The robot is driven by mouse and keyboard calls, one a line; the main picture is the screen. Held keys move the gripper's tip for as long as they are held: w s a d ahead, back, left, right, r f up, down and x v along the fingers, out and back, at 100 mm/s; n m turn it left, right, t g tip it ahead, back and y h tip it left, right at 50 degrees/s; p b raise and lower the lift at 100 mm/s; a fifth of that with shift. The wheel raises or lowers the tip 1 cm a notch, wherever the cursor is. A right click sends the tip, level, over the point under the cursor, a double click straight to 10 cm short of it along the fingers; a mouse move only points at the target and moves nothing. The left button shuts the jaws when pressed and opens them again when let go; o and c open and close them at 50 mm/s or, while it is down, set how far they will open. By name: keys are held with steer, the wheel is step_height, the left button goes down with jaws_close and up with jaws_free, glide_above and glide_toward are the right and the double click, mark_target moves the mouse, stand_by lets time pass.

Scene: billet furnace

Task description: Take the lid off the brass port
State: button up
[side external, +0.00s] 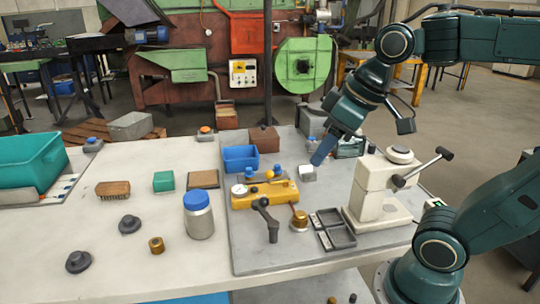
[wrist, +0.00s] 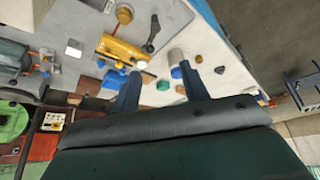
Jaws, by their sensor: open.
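A small brass port (side external: 299,220) stands on the grey plate in front of the yellow fixture (side external: 265,194). Its top looks like a round brass lid, but it is too small to see where lid and port meet. It also shows near the top of the wrist view (wrist: 124,13), beyond the yellow fixture (wrist: 122,48). My gripper (side external: 318,160) is above the back part of the plate, behind and above the port, pointing down and tilted. In the wrist view my gripper (wrist: 160,70) has its two fingers apart with nothing held between them.
A white press with a black lever (side external: 383,190) stands right of the port. A black handle (side external: 268,220) and a dark divided tray (side external: 332,229) flank the port closely. A blue bin (side external: 241,158) and blue-capped jar (side external: 199,215) are leftward.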

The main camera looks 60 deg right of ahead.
steer(key=w+d+r+n+g+y, duration=0.1)
steer(key=w+d+n, duration=0.3)
steer(key=w, duration=0.5)
steer(key=w+d+n+g+y, duration=0.1)
steer(key=w+d, duration=0.5)
steer(key=w, duration=0.2)
steer(key=w+d+f+n, duration=0.2)
steer(key=d+f, duration=0.4)
steer(key=d, duration=0.3)
steer(key=w+d+f+n+y, duration=0.1)
steer(key=w+d+f+n, duration=0.2)
steer(key=d, duration=0.7)
step_height(320, 180, down, 3)
steer(key=shift+w+d+r+n+g+y, duration=0.1)
steer(key=shift+w+d+n+g+y, duration=0.1)
steer(key=shift+d+n+g+y, duration=0.15)
steer(key=shift+a, duration=0.15)
glide_toward(277, 168)
steer(key=w+f, duration=0.1)
steer(key=f, duration=0.1)
steer(key=shift+w+a+f, duration=0.15)
steer(key=shift+f, duration=0.15)
